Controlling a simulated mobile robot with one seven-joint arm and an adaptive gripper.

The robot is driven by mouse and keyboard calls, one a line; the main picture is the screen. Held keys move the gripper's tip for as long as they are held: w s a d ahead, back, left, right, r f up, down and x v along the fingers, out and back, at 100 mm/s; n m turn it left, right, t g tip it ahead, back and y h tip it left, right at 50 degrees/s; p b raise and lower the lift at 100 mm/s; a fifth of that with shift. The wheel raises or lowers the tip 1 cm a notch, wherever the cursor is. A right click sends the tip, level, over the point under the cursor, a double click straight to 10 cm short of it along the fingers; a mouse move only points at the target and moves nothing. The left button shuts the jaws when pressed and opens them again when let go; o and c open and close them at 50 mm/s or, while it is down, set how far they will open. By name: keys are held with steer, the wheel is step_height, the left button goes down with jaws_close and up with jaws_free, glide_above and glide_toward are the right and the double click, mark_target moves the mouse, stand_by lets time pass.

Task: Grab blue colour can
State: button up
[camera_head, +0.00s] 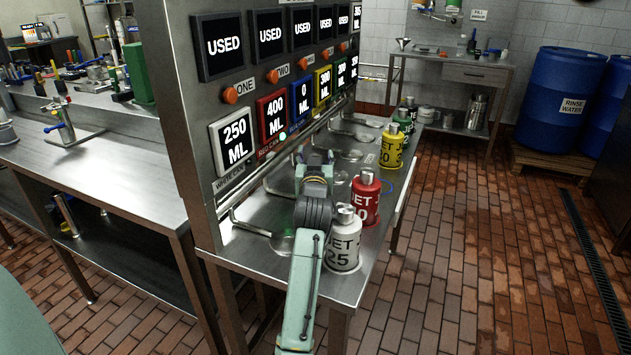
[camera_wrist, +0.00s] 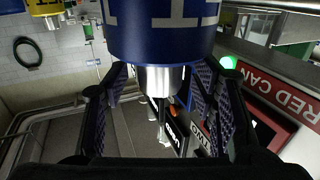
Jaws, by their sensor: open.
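The blue can fills the top middle of the wrist view, its blue body (camera_wrist: 160,38) with white lettering and a silver cap (camera_wrist: 160,78). My gripper (camera_wrist: 162,72) is open, with a finger on each side of the cap; I cannot tell whether either touches it. In the head view my gripper (camera_head: 317,162) is in front of the panel, beside the red can, and I cannot make out the blue can there.
A white can (camera_head: 343,243) and a red can (camera_head: 365,198) stand close to the right of my arm on the steel bench (camera_head: 348,285). A yellow can (camera_head: 391,147) and a green can (camera_head: 403,122) stand farther back. The panel (camera_head: 187,120) with displays rises on the left.

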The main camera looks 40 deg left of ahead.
steer(key=shift+c, duration=0.4)
jaws_close()
stand_by(0.6)
steer(key=shift+r, duration=0.1)
